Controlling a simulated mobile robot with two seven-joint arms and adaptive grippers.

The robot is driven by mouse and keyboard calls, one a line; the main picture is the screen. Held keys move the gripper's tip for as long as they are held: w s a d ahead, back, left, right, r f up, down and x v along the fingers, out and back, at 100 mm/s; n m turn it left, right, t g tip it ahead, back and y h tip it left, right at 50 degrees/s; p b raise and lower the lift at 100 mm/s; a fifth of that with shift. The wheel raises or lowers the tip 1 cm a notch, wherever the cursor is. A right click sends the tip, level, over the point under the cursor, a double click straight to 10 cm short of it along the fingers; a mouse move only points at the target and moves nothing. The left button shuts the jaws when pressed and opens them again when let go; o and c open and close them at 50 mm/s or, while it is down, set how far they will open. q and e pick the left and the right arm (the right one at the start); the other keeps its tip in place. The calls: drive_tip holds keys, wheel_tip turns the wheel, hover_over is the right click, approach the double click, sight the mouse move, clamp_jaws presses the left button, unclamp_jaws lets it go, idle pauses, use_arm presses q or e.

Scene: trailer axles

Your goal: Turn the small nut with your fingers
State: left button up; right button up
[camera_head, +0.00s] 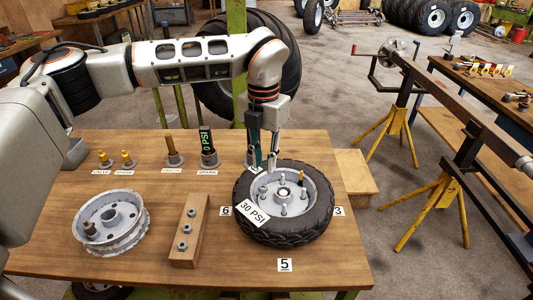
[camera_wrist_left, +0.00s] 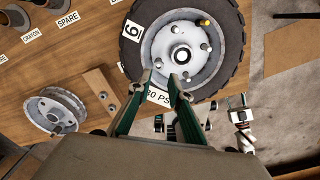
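A black tyre (camera_head: 310,232) on a grey wheel hub (camera_head: 268,199) lies flat on the bench. Several studs stand on the hub, and a small yellow-tipped piece (camera_head: 302,177) rises at its far right; it also shows in the wrist view (camera_wrist_left: 205,22). I cannot tell a small nut apart from the studs. Several nuts (camera_head: 184,229) sit on a wooden block (camera_head: 192,250) left of the wheel. My left gripper (camera_head: 264,165) points down at the hub's far-left side. In the wrist view its two green fingers (camera_wrist_left: 160,79) are apart, with nothing seen between them. My right gripper is not recognisable.
A bare rim (camera_head: 108,223) lies at the left. Labelled small items, including a gauge-like piece reading 0 PSI (camera_head: 208,145), stand along the back. A 30 PSI card (camera_head: 252,213) lies on the tyre. A metal beam on yellow stands (camera_head: 428,215) is at the right.

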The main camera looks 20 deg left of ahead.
sight(264, 186)
use_arm(q)
drive_tip(key=shift+a+f, duration=0.2)
drive_tip(key=shift+d+f, duration=0.1)
drive_tip(key=shift+f, duration=3.45)
drive_tip(key=shift+c, duration=0.3)
clamp_jaws()
